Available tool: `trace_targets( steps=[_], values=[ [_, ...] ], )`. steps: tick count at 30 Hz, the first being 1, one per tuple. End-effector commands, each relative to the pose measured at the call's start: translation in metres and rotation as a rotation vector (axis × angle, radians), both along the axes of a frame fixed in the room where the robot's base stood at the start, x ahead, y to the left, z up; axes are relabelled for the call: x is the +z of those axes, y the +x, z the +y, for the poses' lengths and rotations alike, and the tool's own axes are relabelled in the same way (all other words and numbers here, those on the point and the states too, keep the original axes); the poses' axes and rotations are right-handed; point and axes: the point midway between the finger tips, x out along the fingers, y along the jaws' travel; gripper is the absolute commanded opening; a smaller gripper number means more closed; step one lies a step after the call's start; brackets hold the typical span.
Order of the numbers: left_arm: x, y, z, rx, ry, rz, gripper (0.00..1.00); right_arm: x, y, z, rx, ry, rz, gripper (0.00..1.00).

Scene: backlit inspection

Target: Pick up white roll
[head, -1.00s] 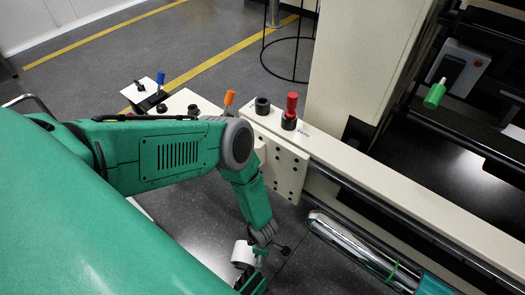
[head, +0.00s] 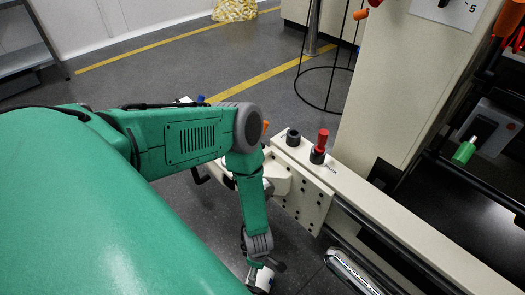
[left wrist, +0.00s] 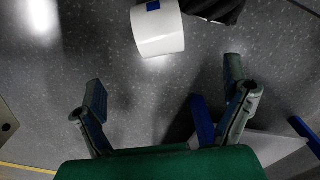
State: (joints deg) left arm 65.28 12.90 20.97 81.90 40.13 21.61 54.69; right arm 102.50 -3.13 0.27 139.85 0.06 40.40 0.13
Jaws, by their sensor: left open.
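The white roll (left wrist: 158,32) lies at the top middle of the left wrist view, with a small blue patch on its upper edge. In the head view the white roll (head: 263,279) shows at the bottom edge, partly cut off and partly covered by my arm's end. My left gripper (left wrist: 163,75) is open and empty, with its two fingers apart. The roll appears just beyond the gap between the fingertips, not between them. My right gripper is in neither view.
A cream machine rail (head: 370,205) with a red knob (head: 320,147) runs along the right of my arm. A shiny metal roller (head: 352,272) lies low beside it. A black wire stand (head: 326,80) stands behind. Grey floor (head: 150,85) is clear at the back left.

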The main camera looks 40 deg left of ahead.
Motion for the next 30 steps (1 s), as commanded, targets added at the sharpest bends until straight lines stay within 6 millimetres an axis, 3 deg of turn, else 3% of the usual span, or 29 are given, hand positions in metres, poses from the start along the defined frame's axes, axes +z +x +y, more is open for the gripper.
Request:
trace_targets(
  steps=[9, 19, 27, 30],
  values=[
    [-0.065, 0.0, -0.001, -0.003, 0.0, 0.0, 0.93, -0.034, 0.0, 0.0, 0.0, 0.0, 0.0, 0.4],
    [-0.086, 0.0, -0.001, -0.003, -0.001, 0.0, 0.93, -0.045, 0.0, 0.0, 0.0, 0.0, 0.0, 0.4],
    [-0.126, 0.002, -0.001, -0.004, 0.0, 0.0, 0.93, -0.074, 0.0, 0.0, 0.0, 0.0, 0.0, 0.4],
    [-0.133, 0.002, -0.001, -0.003, 0.0, 0.0, 0.93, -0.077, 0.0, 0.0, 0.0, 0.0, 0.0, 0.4]
  ],
)
